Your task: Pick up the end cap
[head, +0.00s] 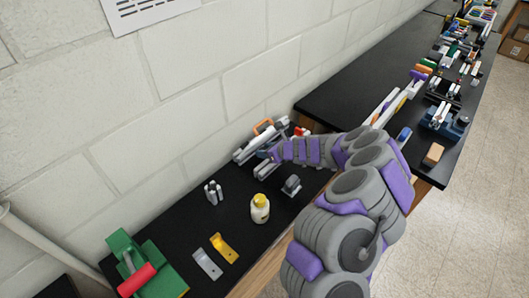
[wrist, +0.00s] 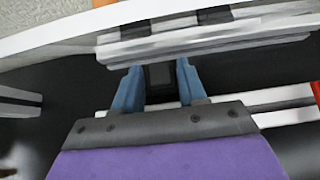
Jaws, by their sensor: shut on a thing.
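My gripper (wrist: 157,82) has its two blue fingers closed on a small dark block, which looks like the end cap (wrist: 160,76). The block sits between the fingers, just below a pale grey extrusion (wrist: 205,42) in the wrist view. I cannot tell whether the block touches the extrusion. In the head view my gripper (head: 274,154) is by the light extrusion frame (head: 256,141) near the wall. The end cap cannot be made out in the head view, and my arm hides part of the bench there.
On the black bench stand a yellow-capped bottle (head: 260,208), metal cylinders (head: 213,192), a grey caster-like part (head: 291,185), silver (head: 207,264) and yellow (head: 224,248) brackets, and a green tool (head: 145,265). A cluttered second bench (head: 345,90) is at upper right. The block wall runs behind.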

